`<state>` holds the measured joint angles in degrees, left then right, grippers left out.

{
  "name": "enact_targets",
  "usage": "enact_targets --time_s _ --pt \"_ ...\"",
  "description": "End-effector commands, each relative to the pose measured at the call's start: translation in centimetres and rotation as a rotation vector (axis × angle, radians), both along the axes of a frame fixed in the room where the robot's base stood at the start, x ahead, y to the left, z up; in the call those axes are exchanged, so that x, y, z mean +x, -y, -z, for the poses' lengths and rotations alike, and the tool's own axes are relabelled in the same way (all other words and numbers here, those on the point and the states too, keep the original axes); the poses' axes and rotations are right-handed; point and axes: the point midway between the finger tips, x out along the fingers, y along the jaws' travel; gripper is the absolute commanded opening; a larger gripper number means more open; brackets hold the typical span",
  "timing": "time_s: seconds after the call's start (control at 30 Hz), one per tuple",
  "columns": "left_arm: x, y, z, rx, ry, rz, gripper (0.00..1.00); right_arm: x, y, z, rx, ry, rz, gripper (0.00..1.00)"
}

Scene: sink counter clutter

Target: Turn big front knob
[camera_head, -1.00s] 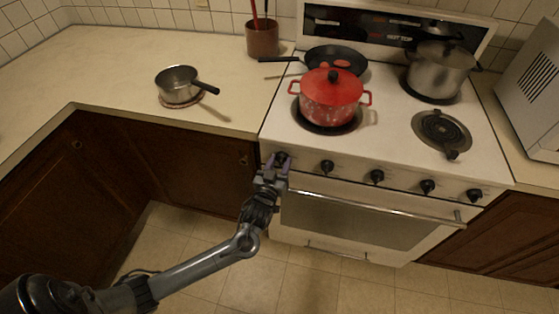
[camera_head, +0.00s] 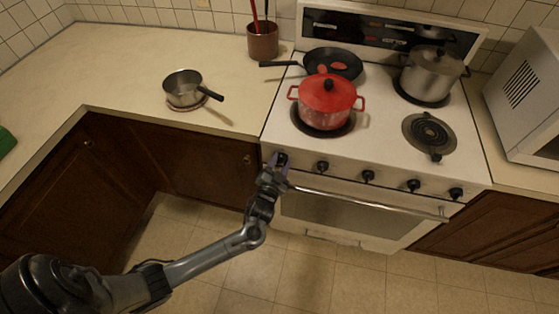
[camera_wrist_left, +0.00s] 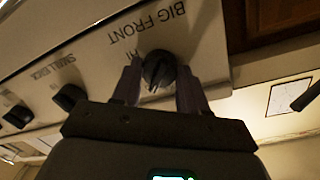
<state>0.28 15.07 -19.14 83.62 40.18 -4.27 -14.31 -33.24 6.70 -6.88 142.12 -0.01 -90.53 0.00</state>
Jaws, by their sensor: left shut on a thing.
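The big front knob (camera_head: 282,158) is the black knob at the far left of the white stove's front panel. In the left wrist view the knob (camera_wrist_left: 157,70) sits between my two fingers beside the label "BIG FRONT", which reads upside down and tilted. My left gripper (camera_head: 279,163) is shut on this knob, and it also shows in the left wrist view (camera_wrist_left: 158,88). The fingers partly hide the knob in the head view. My right gripper is not in view.
More black knobs (camera_head: 323,167) line the panel to the right, above the oven handle (camera_head: 370,203). A red pot (camera_head: 326,105), a black pan (camera_head: 333,62) and a steel pot (camera_head: 433,70) stand on the stove. A saucepan (camera_head: 184,90) is on the left counter.

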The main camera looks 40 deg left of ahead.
Motion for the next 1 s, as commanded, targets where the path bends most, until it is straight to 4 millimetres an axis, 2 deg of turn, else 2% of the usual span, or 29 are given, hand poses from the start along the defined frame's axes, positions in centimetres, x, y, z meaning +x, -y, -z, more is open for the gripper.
enact_targets --time_s 0.5,0.53,0.67,0.7,1.0 --pt "0.04 0.04 -0.07 0.02 -0.008 0.0 0.13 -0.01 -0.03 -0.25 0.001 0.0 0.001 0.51" --pt "0.04 0.04 -0.07 0.02 -0.008 0.0 0.46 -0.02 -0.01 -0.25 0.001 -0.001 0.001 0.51" --pt "0.03 0.04 -0.05 0.02 -0.009 0.001 0.66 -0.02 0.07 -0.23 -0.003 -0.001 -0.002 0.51" --pt "0.03 0.04 -0.05 0.02 -0.009 0.001 0.68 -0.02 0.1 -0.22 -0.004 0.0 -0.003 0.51" --pt "0.02 -0.03 0.0 0.014 -0.005 -0.001 0.68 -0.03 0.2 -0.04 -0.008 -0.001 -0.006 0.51"
